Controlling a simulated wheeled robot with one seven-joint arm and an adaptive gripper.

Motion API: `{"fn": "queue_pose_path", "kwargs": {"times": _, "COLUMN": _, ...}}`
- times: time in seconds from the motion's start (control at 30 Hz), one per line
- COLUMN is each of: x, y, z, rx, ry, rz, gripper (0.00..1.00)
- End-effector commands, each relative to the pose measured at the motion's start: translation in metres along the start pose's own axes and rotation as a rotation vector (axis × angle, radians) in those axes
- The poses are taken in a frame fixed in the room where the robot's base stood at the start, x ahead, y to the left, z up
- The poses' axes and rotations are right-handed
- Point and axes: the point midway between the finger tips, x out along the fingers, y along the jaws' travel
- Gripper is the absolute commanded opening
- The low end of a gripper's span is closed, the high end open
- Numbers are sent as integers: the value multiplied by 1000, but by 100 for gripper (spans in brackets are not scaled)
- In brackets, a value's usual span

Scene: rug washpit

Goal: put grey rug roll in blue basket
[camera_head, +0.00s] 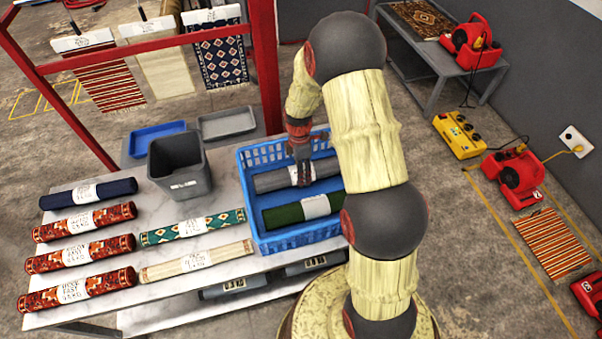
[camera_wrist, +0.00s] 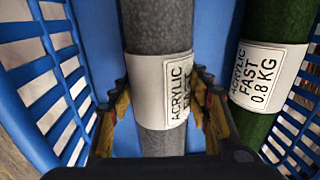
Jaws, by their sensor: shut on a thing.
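The grey rug roll (camera_head: 272,180) lies inside the blue basket (camera_head: 262,241), along its back side. In the wrist view the grey roll (camera_wrist: 158,32) has a white label reading "ACRYLIC FAST". My gripper (camera_head: 300,178) reaches down into the basket, and its fingers (camera_wrist: 160,112) are shut on the grey roll at its label, one on each side. A green rug roll (camera_head: 284,214) lies in the basket beside it, apart from the grey roll; it also shows in the wrist view (camera_wrist: 256,120). Whether the grey roll touches the basket floor is hard to tell.
A dark grey bin (camera_head: 181,168) stands left of the basket. Red patterned rolls (camera_head: 80,254), a navy roll (camera_head: 88,193), a teal roll (camera_head: 192,226) and a cream roll (camera_head: 196,261) lie on the table (camera_head: 130,304). A red rack frame (camera_head: 266,65) stands behind.

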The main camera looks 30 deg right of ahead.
Motion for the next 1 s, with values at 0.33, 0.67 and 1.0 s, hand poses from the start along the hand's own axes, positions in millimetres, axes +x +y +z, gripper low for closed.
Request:
{"fn": "queue_pose_path", "kwargs": {"times": 0.33, "x": 2, "y": 0, "z": 0, "rx": 0, "ry": 0, "rz": -1, "gripper": 57}}
{"fn": "queue_pose_path", "kwargs": {"times": 0.67, "x": 2, "y": 0, "z": 0, "rx": 0, "ry": 0, "rz": -1, "gripper": 66}}
{"fn": "queue_pose_path", "kwargs": {"times": 1.0, "x": -19, "y": 1, "z": 0, "rx": 0, "ry": 0, "rz": 3, "gripper": 66}}
